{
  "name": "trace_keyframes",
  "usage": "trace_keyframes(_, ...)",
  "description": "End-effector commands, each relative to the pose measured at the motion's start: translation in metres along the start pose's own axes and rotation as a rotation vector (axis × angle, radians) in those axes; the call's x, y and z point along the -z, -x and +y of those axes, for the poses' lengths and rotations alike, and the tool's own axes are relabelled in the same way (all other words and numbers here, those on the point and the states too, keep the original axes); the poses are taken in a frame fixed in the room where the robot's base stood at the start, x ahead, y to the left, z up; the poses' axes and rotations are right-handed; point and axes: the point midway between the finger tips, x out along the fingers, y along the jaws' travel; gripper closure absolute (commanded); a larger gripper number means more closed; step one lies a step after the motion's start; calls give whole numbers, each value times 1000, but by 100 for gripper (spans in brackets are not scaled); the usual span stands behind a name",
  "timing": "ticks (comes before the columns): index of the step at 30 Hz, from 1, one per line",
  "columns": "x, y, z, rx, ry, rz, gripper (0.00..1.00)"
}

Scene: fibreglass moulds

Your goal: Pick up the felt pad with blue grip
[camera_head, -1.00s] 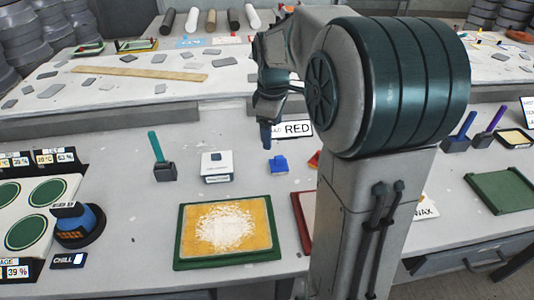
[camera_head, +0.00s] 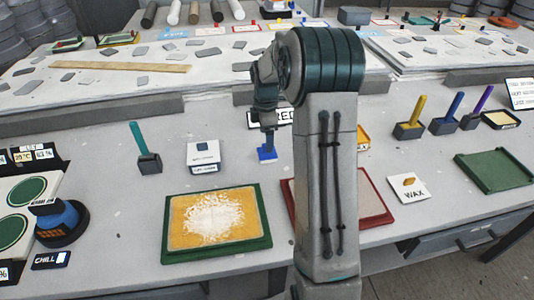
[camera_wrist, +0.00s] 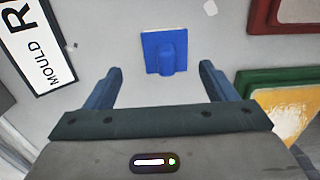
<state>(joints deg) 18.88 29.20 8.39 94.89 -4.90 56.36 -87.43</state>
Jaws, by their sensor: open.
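The felt pad with blue grip (camera_wrist: 152,46) shows in the wrist view as a blue square pad with a raised blue grip, lying flat on the bench. In the head view the blue pad (camera_head: 267,154) sits just below my gripper (camera_head: 267,134). In the wrist view my gripper (camera_wrist: 160,82) is open, with its two blue fingers apart and nothing between them. The pad lies ahead of the fingertips, roughly centred between them. I cannot tell the exact height of the fingers above it.
A green tray with a yellow, white-dusted panel (camera_head: 260,243) lies in front, beside a red tray (camera_head: 372,196). A MOULD RED sign (camera_wrist: 35,40) stands near the pad. A white block (camera_head: 203,153) and a teal-handled tool (camera_head: 139,138) are to the left. Bare bench surrounds the pad.

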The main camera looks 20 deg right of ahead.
Motion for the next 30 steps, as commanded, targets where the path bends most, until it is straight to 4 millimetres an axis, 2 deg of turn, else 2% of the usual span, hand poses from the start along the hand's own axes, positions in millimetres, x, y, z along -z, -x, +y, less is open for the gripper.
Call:
trace_keyframes(5,0,-11,-1,0,-1,0,22)
trace_keyframes(11,-1,-40,-9,2,-1,0,22)
trace_keyframes(15,-1,-56,-8,0,-1,0,22)
trace_keyframes(23,-1,-59,-8,-2,-1,0,22)
trace_keyframes(24,-1,-59,-8,-2,-1,0,27)
trace_keyframes(29,-1,-59,-8,-2,-1,0,71)
trace_keyframes(30,-1,-59,-8,-2,-1,0,71)
